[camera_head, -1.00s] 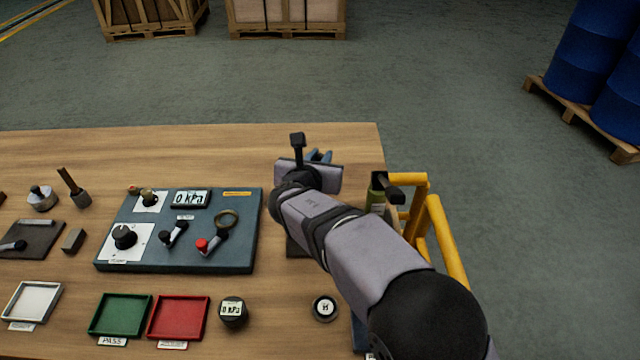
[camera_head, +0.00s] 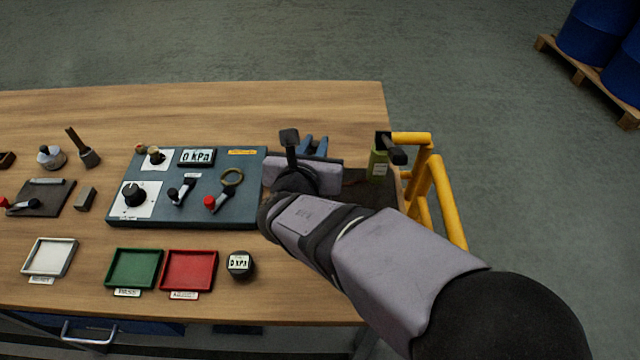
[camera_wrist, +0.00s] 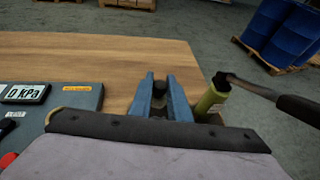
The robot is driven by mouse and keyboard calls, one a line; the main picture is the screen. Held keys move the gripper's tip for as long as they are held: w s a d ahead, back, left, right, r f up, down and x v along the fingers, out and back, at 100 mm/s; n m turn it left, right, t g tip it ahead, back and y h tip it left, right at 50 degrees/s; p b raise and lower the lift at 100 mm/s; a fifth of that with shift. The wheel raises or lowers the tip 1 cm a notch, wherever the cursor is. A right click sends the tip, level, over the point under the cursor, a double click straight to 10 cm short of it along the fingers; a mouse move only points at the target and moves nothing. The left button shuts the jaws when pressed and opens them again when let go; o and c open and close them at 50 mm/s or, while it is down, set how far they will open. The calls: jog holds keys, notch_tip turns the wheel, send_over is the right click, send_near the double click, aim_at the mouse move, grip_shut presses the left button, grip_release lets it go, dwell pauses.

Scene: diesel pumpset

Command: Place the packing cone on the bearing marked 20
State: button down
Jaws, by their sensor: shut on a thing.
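In the head view my gripper (camera_head: 314,146) is over the right part of the table, its blue fingers pointing away from the camera. In the wrist view my gripper (camera_wrist: 160,95) is shut on a small dark piece (camera_wrist: 160,88) that shows between the fingertips. Its shape is mostly hidden, so I cannot tell if it is the packing cone. I can make out no bearing marked 20 in the current views. My arm and wrist hide part of the table's right side.
A green bottle-like object (camera_head: 378,165) with a black handle stands just right of my gripper, by yellow rails (camera_head: 445,215). A control panel (camera_head: 240,195) lies to the left. A round gauge (camera_head: 240,264), red tray (camera_head: 189,286) and green tray (camera_head: 133,284) are nearer the front.

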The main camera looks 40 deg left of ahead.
jog(key=shift+w+d+r+m+t+h, duration=0.15)
jog(key=shift+w+d+m+t+h, duration=0.15)
jog(key=shift+d+m+t, duration=0.1)
jog(key=shift+a+f, duration=0.1)
jog(key=shift+f, duration=4.9)
jog(key=shift+f, duration=0.25)
jog(key=c, duration=1.7)
grip_release()
jog(key=shift+o, duration=0.2)
jog(key=shift+r, duration=0.2)
jog(key=shift+r+p, duration=0.15)
jog(key=shift+p, duration=0.25)
jog(key=b+v, duration=0.1)
jog(key=v, duration=1.1)
jog(key=shift+b, duration=0.4)
